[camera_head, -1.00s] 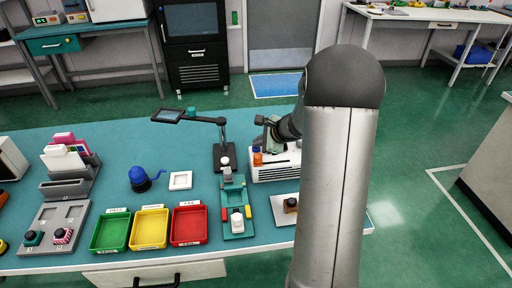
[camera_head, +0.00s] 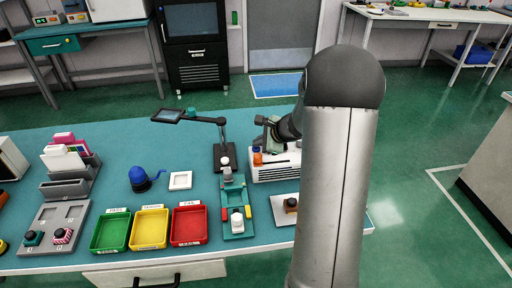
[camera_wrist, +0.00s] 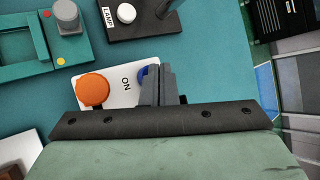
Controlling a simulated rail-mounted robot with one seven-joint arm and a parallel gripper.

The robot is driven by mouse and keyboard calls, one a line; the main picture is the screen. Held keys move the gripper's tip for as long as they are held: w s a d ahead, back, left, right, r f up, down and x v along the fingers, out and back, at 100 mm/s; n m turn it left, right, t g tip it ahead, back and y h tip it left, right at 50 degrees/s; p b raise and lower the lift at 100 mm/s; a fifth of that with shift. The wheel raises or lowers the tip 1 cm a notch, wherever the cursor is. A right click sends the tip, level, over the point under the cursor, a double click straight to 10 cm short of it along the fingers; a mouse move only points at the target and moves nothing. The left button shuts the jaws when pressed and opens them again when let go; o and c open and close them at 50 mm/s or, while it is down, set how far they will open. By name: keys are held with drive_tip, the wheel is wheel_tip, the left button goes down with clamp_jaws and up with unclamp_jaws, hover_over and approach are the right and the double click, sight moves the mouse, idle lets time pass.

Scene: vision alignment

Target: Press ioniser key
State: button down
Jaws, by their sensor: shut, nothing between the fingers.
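The white box (camera_head: 275,172) with a slotted front stands at the back right of the bench, partly behind my arm. In the wrist view, its white top (camera_wrist: 118,95) carries an orange round knob (camera_wrist: 93,90), lettering that reads like "ON", and a blue round key (camera_wrist: 143,74). The orange knob also shows in the head view (camera_head: 257,158). My gripper (camera_wrist: 162,72) is shut and empty, over the right part of the white top. Its fingers hide most of the blue key. I cannot tell whether they touch it.
A lamp stand (camera_head: 226,156) labelled LAMP and a green fixture (camera_head: 238,190) stand left of the box. Green, yellow and red trays (camera_head: 190,225) lie at the front. A blue-capped object (camera_head: 139,178) and a white frame (camera_head: 180,180) lie further left.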

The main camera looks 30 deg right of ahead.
sight(259, 149)
drive_tip(key=shift+f, duration=0.15)
drive_tip(key=shift+f+b, duration=0.35)
drive_tip(key=shift+b, duration=0.3)
drive_tip(key=shift+r, duration=0.5)
wheel_tip(259, 149, up, 6)
drive_tip(key=p, duration=0.5)
idle(0.5)
